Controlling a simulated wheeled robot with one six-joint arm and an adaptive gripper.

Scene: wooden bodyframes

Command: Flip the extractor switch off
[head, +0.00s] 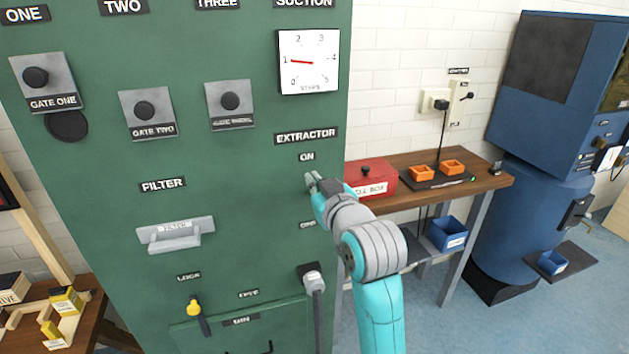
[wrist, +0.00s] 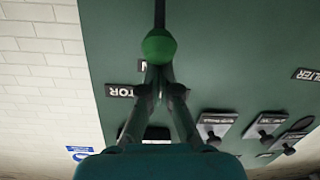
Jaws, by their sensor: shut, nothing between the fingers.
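The extractor switch shows in the wrist view as a dark lever with a green ball knob (wrist: 159,46). Its knob is near the ON label (wrist: 142,66), which is mostly covered. In the head view my arm hides the switch. The EXTRACTOR label (head: 306,136) and ON label (head: 307,157) are above my gripper (head: 312,179), and a partly hidden OFF label (head: 307,225) is below it. My gripper is shut and empty, and its fingertips (wrist: 160,77) appear right beside the knob. I cannot tell whether they touch it.
The green cabinet carries a suction dial (head: 309,62) reading about 1, gate knobs, a filter handle (head: 176,234) and a yellow-headed lock key (head: 194,307). A grey handle (head: 313,280) sticks out below my gripper. A bench with a red box (head: 371,180) stands right.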

